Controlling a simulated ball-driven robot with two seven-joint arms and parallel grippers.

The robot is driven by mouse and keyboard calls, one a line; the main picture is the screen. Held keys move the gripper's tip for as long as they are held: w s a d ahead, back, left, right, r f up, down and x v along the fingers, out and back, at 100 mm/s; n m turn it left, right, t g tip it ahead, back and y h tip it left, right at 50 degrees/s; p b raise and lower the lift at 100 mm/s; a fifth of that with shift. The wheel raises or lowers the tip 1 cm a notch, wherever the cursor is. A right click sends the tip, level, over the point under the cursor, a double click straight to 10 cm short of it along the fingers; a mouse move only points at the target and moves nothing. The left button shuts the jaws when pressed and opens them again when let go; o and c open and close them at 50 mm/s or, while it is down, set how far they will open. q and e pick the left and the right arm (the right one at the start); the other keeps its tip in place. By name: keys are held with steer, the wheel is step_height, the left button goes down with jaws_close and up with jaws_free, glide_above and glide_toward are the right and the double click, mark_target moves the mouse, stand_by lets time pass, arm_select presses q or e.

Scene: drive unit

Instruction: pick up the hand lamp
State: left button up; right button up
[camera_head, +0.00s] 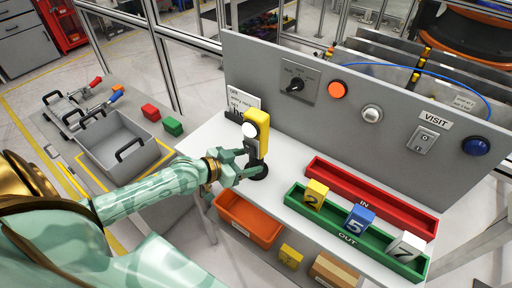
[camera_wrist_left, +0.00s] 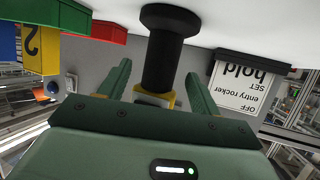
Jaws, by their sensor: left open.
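The hand lamp (camera_head: 262,132) stands upright on the white bench top, with a yellow head, a pale round lens, a black handle and a round black foot. My left gripper (camera_head: 247,164) is at the handle, below the yellow head, with its jaws open. In the left wrist view, which is upside down, the lamp's black handle (camera_wrist_left: 162,62) stands between the two green fingers (camera_wrist_left: 160,78). Gaps show on both sides of the handle. Most of the yellow head is hidden behind the gripper body there. My right gripper is not in view.
A grey panel (camera_head: 320,120) with knobs and buttons stands behind the lamp. A small sign (camera_head: 240,100) is beside it. Red (camera_head: 325,172) and green (camera_head: 300,203) trays with numbered blocks lie to the right. An orange bin (camera_head: 248,222) hangs below the bench edge.

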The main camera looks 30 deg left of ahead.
arm_select(q)
steer(key=x, duration=0.3)
steer(key=shift+w+d+f+b, duration=0.1)
steer(key=shift+w+f+b, duration=0.05)
steer(key=shift+w+b, duration=0.15)
jaws_close()
